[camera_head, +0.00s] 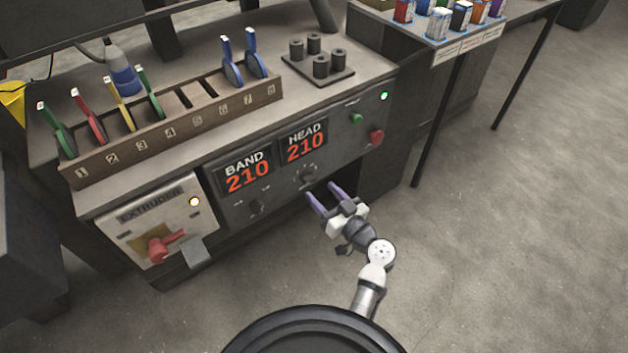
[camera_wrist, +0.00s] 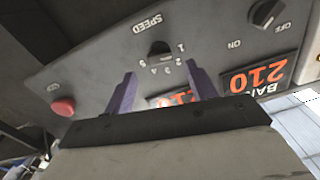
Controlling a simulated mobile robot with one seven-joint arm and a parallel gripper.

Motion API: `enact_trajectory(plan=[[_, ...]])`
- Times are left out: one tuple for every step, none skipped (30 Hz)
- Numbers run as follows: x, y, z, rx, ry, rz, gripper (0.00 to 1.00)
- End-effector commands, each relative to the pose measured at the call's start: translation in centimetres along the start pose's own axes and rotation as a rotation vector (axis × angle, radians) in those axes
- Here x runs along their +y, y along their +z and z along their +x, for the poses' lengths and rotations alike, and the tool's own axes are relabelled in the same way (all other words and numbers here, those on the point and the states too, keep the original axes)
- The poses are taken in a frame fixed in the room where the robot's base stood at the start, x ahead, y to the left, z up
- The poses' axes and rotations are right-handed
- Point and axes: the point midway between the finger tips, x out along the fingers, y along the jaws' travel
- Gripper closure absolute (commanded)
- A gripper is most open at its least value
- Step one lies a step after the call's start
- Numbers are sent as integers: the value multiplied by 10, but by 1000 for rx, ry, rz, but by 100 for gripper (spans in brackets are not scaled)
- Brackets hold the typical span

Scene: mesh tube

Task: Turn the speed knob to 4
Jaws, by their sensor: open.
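The speed knob (camera_wrist: 159,49) is a small dark knob on the grey control panel, under the word SPEED in the wrist view, with a dial of small white numbers beside it. The picture is too small to tell which number it points at. In the head view the knob (camera_head: 306,178) sits below the HEAD display. My gripper (camera_head: 321,191) is open, its two purple fingers apart and pointing at the panel just below and right of the knob. In the wrist view the fingers (camera_wrist: 161,70) stand on either side of the dial, with nothing between them.
A second knob (camera_head: 256,207) marked ON and OFF sits left of the speed knob. BAND (camera_head: 246,172) and HEAD (camera_head: 304,142) displays read 210. Red (camera_head: 376,137) and green (camera_head: 356,119) buttons are at right. A red extruder handle (camera_head: 165,246) protrudes at lower left.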

Motion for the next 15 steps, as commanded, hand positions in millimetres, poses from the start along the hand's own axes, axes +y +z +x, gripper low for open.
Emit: enact_trajectory(plan=[[0, -3, 11, 0, -2, -1, 44], [-1, -2, 16, 0, -3, -1, 44], [-1, -2, 22, -1, -3, -1, 44], [0, -2, 26, -1, -2, -1, 44], [0, -2, 30, -1, -1, -1, 44], [0, -1, 35, -1, -1, -1, 44], [0, -1, 38, -1, -1, -1, 44], [0, -1, 40, -1, 0, -1, 44], [0, -1, 43, -1, 0, -1, 44], [0, 0, 44, -1, 0, -1, 44], [0, 0, 45, -1, 0, -1, 44], [0, 0, 46, -1, 0, 0, 44], [0, 0, 47, -1, 0, 0, 44], [0, 0, 47, -1, 0, -1, 44], [0, 0, 47, -1, 0, -1, 44]])
